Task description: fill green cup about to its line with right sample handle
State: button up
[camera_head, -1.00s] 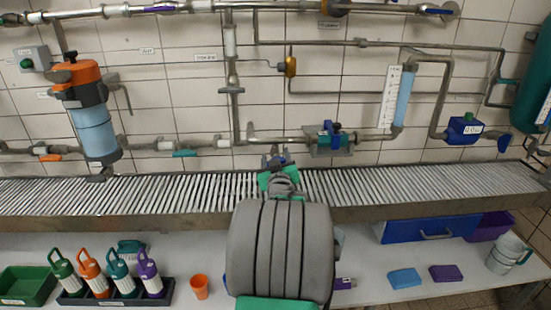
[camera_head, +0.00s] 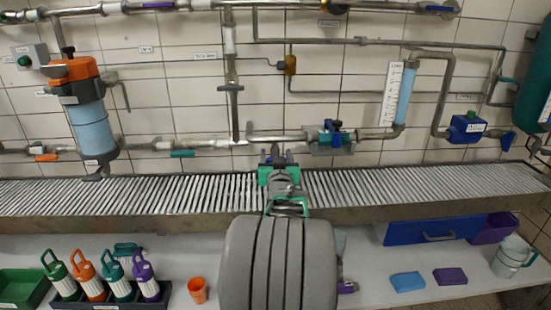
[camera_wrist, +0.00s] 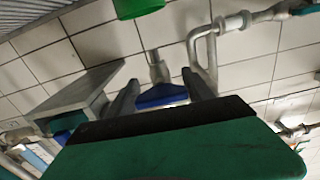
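My gripper (camera_head: 277,158) is over the far side of the grated trough, near the wall pipe. In the wrist view its two dark fingers (camera_wrist: 160,93) stand apart. A blue handle (camera_wrist: 162,95) shows between them, in front of a short pipe stub; I cannot tell whether the fingers touch it. A bright green rounded thing (camera_wrist: 137,7), possibly the green cup, is cut off at the top edge of the wrist view. In the head view my gripper and arm hide that spot, so its fill line and level are hidden.
An orange cup (camera_head: 198,290) and several coloured bottles (camera_head: 104,278) in a dark rack stand on the lower bench. The trough (camera_head: 420,187) is clear to both sides. A pump (camera_head: 329,138) and a blue sight tube (camera_head: 405,97) are at the right of my gripper.

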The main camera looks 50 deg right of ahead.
jog(key=o, duration=0.3)
jog(key=shift+a, duration=0.1)
jog(key=v, duration=0.7)
jog(key=shift+s+a, duration=0.25)
jog(key=shift+s, duration=0.05)
jog(key=w+a+r+n+g+y+p, duration=0.1)
jog(key=w+a+n+y+p, duration=0.2)
jog(key=a, duration=0.5)
jog(key=w+a+r+n+y+p, duration=0.1)
jog(key=w+a+r+y+p, duration=0.2)
jog(key=a+p, duration=0.45)
jog(key=w+a+n+g+y+p, duration=0.1)
jog(key=w+a+n+y+p, duration=0.2)
jog(key=a, duration=0.6)
jog(key=s+a+r+n+g+y+p, duration=0.1)
jog(key=s+a+g+y+p, duration=0.1)
jog(key=s+a, duration=0.4)
jog(key=s+a+r+n+g+y+p, duration=0.2)
jog(key=s+a+g+p, duration=0.2)
jog(key=a, duration=0.9)
jog(key=s+p, duration=0.1)
jog(key=s, duration=0.1)
jog(key=shift+s+g+y+p, duration=0.3)
jog(key=shift+s+p, duration=0.05)
jog(key=shift+p, duration=0.05)
